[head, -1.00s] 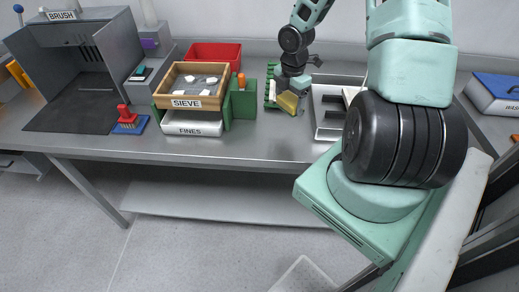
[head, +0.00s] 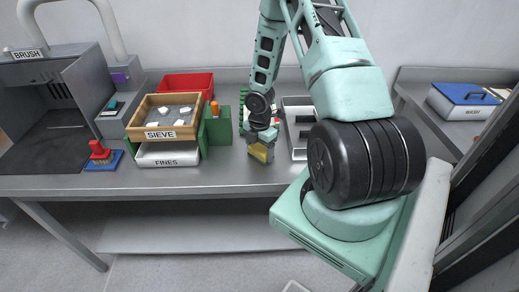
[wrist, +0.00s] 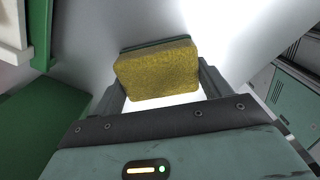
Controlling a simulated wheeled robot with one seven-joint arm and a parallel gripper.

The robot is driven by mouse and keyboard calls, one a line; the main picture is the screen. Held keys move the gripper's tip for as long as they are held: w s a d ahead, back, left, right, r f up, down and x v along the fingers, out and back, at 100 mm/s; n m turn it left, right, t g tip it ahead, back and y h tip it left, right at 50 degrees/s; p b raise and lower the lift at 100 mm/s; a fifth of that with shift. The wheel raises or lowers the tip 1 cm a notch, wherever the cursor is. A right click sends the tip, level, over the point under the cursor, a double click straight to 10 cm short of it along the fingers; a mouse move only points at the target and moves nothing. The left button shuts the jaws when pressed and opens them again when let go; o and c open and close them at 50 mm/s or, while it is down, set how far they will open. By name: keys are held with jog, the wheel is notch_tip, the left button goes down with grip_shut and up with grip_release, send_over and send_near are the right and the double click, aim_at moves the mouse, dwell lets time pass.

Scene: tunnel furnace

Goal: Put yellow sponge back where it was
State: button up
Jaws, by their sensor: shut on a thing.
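The yellow sponge (head: 259,153) is held in my gripper (head: 262,143) above the bench, just right of the green sieve stand (head: 217,126). In the wrist view the sponge (wrist: 158,73) is a yellow block with a dark green layer along its far edge. The two fingers of my gripper (wrist: 158,82) press on its left and right sides. I cannot tell from the head view whether the sponge touches the bench top.
The wooden sieve tray (head: 188,131) with white pieces sits over the white fines tray (head: 168,160). A red bin (head: 187,82) stands behind. A pale tray (head: 297,101) lies right of my gripper. The blue-lidded wash box (head: 467,95) is far right. Bench front (head: 225,178) is clear.

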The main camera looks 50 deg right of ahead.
aim_at(259, 149)
jog(key=o, duration=0.9)
jog(key=shift+f, duration=0.1)
notch_tip(259, 149, up, 12)
jog(key=shift+r+p, duration=0.2)
jog(key=shift+p, duration=0.15)
